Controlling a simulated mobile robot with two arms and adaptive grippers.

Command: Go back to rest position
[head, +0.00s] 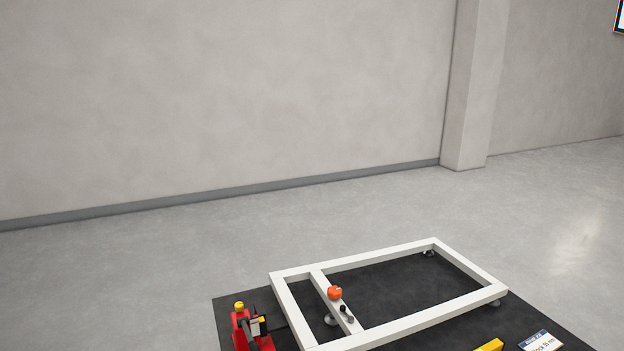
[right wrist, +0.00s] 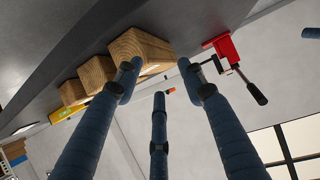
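My right gripper (right wrist: 158,85) shows in the right wrist view as three dark blue fingers. They are spread apart, with nothing held between them, so it is open. Wooden blocks (right wrist: 141,47) show beyond the left finger; I cannot tell the exact gap. A dark blue tip (right wrist: 312,33) at the right edge of that view looks like one of my left gripper's fingers, but most of it is cut off. Neither gripper shows in the head view.
A white frame (head: 410,322) with an orange-topped part (head: 335,293) stands on a dark surface (head: 232,310). A red clamp (right wrist: 226,48) is near the right finger. A yellow piece (head: 490,345) and a label (head: 541,341) are in front.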

